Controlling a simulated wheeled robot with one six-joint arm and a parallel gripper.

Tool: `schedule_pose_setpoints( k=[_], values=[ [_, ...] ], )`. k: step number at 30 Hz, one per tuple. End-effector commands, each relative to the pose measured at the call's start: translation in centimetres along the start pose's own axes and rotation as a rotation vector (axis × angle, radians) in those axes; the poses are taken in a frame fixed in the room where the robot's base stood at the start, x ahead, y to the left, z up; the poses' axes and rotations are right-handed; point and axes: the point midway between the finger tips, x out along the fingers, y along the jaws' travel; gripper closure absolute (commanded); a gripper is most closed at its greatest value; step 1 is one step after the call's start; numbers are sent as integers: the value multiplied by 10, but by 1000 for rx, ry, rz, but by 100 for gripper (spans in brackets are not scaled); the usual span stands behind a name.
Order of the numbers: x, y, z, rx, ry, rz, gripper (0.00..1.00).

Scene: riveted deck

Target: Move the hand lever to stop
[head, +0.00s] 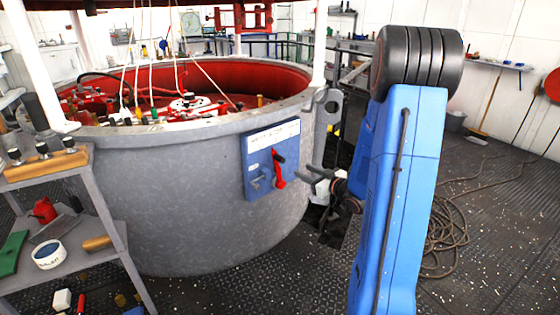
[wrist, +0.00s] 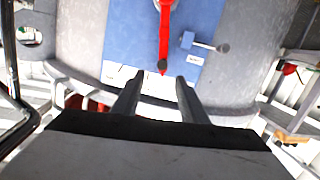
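The hand lever (head: 278,172) is red and sits on a blue panel (head: 255,160) on the curved side of the grey tank. In the wrist view the red lever (wrist: 165,35) runs up and down the picture, with a dark knob at its lower end. My gripper (head: 309,173) is to the right of the panel in the head view, apart from the lever. In the wrist view my gripper (wrist: 160,82) is open and empty, with the knob just beyond the gap between its fingertips. A stop mark cannot be read.
A small grey handle (wrist: 208,44) with a dark knob is on the same panel, beside the red lever. A white label strip (head: 273,137) runs along the panel's top. A shelf (head: 75,250) with tools stands at left. Coiled cable (head: 448,235) lies on the deck at right.

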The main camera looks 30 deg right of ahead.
Motion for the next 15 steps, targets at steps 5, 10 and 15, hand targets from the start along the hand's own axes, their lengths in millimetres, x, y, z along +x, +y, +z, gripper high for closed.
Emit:
schedule_pose_setpoints(
  k=[5,10,15],
  values=[
    [-8,5,14,61,94,-55,61],
    [-13,6,17,86,140,-81,61],
    [-4,4,15,88,147,-86,61]
  ],
)
